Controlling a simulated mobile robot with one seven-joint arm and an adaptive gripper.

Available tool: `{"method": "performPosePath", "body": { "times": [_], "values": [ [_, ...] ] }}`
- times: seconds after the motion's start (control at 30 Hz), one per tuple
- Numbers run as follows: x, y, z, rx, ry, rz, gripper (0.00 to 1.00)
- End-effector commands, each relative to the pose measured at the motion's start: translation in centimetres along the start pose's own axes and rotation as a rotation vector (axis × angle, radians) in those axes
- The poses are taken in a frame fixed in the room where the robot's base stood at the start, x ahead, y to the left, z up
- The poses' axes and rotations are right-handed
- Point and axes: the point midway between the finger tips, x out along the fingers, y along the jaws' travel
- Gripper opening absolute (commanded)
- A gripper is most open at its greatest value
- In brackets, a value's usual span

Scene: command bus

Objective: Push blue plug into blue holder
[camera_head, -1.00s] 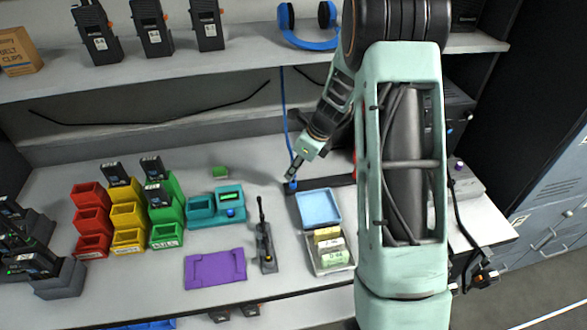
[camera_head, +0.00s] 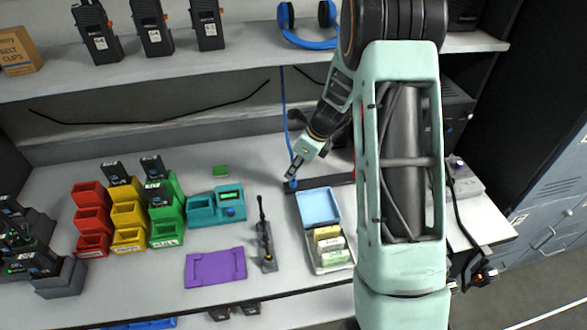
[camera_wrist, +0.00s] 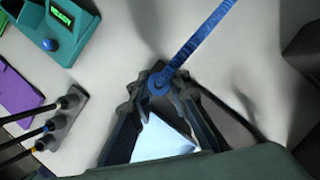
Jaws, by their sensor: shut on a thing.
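In the head view the cable (camera_head: 286,120) rises toward the shelf. A dark strip (camera_head: 325,181) lies on the table beside the plug. I cannot make out a blue holder; the fingers may hide it. I cannot tell whether the plug touches anything below.
The tray with the light blue lid (camera_head: 318,207) stands just in front of my gripper. A teal device (camera_head: 203,212) with a blue knob, a dark stand (camera_head: 265,250) and a purple mat (camera_head: 215,268) lie left. Blue headphones (camera_head: 306,40) are on the shelf above.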

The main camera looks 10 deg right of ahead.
Motion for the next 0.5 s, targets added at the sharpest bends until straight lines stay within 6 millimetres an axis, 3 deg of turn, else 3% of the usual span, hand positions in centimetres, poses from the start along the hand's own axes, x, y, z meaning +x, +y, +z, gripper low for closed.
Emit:
{"method": "performPosePath", "body": {
  "times": [0.5],
  "values": [
    [0.84,-0.01,-0.36,0.0,0.0,0.0,0.01]
  ]
}}
